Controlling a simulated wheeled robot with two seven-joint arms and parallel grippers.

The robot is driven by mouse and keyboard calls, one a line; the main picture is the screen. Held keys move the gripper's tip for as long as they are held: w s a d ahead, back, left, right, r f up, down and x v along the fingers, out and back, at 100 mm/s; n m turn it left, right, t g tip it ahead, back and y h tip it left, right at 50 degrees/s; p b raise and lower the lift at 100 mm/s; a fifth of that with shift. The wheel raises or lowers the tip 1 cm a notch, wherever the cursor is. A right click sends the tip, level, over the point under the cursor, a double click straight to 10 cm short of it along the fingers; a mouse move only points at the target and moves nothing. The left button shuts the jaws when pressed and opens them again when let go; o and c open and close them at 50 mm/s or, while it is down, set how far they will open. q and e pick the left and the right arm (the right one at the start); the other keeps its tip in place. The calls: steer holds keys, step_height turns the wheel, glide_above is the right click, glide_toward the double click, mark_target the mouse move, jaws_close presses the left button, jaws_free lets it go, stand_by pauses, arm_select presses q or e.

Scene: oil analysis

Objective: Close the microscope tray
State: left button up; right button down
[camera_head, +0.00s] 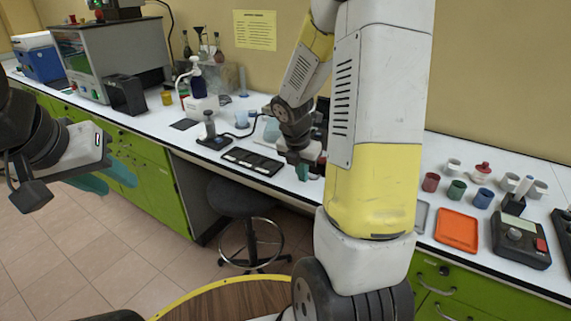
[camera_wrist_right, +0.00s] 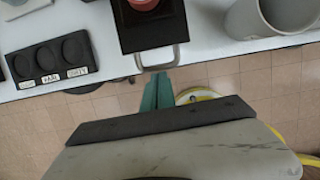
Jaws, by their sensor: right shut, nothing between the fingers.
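The microscope tray (camera_wrist_right: 135,37) shows in the right wrist view as a dark block with a pale metal handle (camera_wrist_right: 161,67) on its near side. A round reddish thing lies on it. The handle sits at the table's front edge, with floor behind it in the picture. My right gripper (camera_wrist_right: 158,82) is shut and empty, its green fingertips just below the handle; whether they touch it I cannot tell. In the head view the right gripper (camera_head: 302,172) is at the table's front edge, and my arm hides most of the microscope.
A black three-well holder (camera_wrist_right: 47,64) lies left of the tray; it also shows in the head view (camera_head: 252,161). A grey cup (camera_wrist_right: 265,18) stands right of the tray. An orange tray (camera_head: 457,230) and small cups are right of my arm. A stool (camera_head: 243,200) stands below.

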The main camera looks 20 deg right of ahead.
steer(key=w+d, duration=0.6)
steer(key=d, duration=0.1)
steer(key=w+d, duration=0.2)
steer(key=d, duration=0.1)
steer(key=shift+w+d, duration=0.2)
steer(key=shift+w, duration=0.2)
steer(key=shift+w+d+r, duration=0.1)
steer(key=shift+w+d, duration=0.1)
steer(key=shift+d, duration=0.05)
steer(key=shift+r, duration=0.1)
